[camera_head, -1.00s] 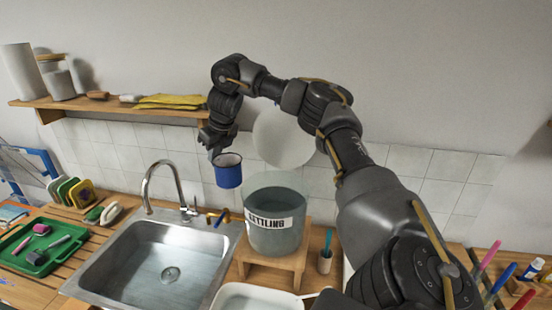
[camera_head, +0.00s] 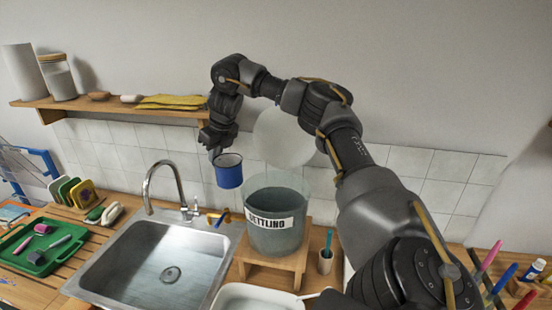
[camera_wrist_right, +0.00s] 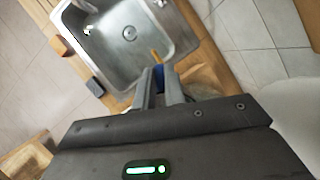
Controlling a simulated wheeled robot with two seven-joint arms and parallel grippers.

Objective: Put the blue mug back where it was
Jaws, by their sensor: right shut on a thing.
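The blue mug (camera_head: 229,173) with a dark rim hangs in the air in the head view, in front of the tiled wall, above and left of the settling tank (camera_head: 277,220). My right gripper (camera_head: 215,154) is shut on the mug at its left side, and the mug looks upright. In the right wrist view, the fingers of my right gripper (camera_wrist_right: 160,88) close on the mug, of which only a small blue part (camera_wrist_right: 158,72) shows. My left gripper is in neither view.
A steel sink (camera_head: 150,262) with a curved tap (camera_head: 163,180) lies below left of the mug. The tank stands on a wooden stand (camera_head: 262,268). A wall shelf (camera_head: 130,108) holds jars and yellow cloths. A green tray (camera_head: 45,247) and a white basin (camera_head: 255,298) are on the counter.

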